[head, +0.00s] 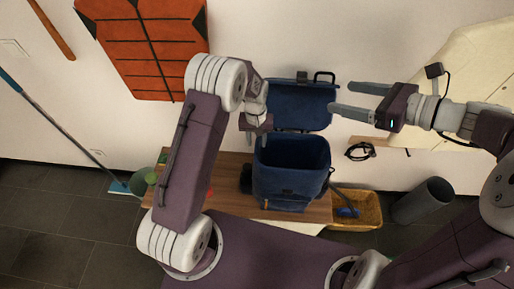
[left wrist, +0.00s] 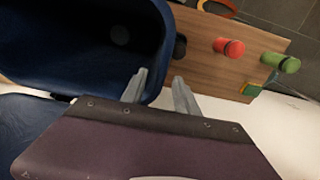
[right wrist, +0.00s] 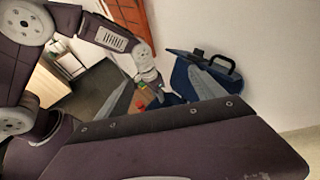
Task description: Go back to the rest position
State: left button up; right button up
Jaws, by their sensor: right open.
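My left gripper (head: 257,122) is near the back left of the blue bag (head: 291,172). My right gripper (head: 340,97) is raised in front of the wall, right of the bag's lid (head: 303,106). Its fingers are wide apart and empty. The bag stands upright and open on the wooden table (head: 230,205), with its lid standing up behind it.
A red cylinder (left wrist: 229,47) and a green cylinder (left wrist: 280,62) are on the table left of the bag. A yellow bin (head: 368,208) and a grey cylindrical bin (head: 424,200) stand on the right. A black cable (head: 360,151) hangs by the wall.

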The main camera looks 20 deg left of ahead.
pick_arm(q)
notch_tip(320, 180, up, 6)
jog(key=shift+f, duration=0.1)
